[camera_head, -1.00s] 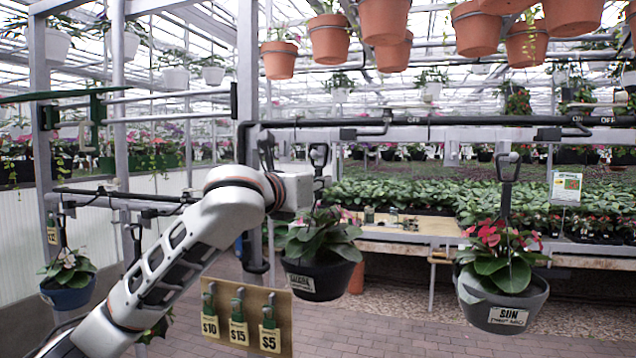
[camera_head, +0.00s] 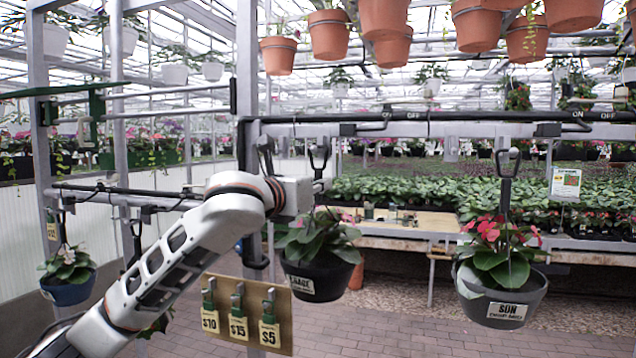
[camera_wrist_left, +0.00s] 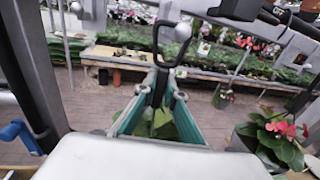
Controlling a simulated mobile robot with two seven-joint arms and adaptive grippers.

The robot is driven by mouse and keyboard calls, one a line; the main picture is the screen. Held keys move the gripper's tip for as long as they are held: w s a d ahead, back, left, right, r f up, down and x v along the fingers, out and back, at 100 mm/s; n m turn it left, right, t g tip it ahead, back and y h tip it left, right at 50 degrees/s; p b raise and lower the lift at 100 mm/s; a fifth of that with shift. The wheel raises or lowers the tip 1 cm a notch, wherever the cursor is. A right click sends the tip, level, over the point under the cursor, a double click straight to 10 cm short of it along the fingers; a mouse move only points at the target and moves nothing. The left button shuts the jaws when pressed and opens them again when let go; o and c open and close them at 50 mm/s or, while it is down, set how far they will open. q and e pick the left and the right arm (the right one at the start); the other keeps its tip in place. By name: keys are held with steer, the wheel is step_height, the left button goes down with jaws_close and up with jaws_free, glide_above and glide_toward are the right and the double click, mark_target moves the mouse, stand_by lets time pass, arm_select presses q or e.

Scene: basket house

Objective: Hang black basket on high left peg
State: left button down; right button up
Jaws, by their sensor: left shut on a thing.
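The black basket (camera_head: 330,280) holds a leafy plant and a white label, and hangs upright in mid air near the middle of the head view. Its looped black handle (camera_head: 318,160) rises above the plant, below the upper black rail. My left gripper (camera_head: 312,190) is shut on the handle's stem. In the left wrist view the teal fingers of my left gripper (camera_wrist_left: 156,95) close around the stem, with the handle loop (camera_wrist_left: 172,45) beyond them. A dark peg mount (camera_head: 347,130) sits on the upper rail's left part, close to the handle; I cannot tell whether they touch. My right gripper is out of view.
A grey basket (camera_head: 515,305) with red flowers and a SUN label hangs on the right. A blue basket (camera_head: 70,290) hangs low on the left. A price board (camera_head: 245,310) is below my arm. Terracotta pots (camera_head: 328,35) hang overhead. Grey posts support the upper black rail (camera_head: 450,117).

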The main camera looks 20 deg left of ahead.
arm_select(q)
steer(key=shift+r, duration=0.25)
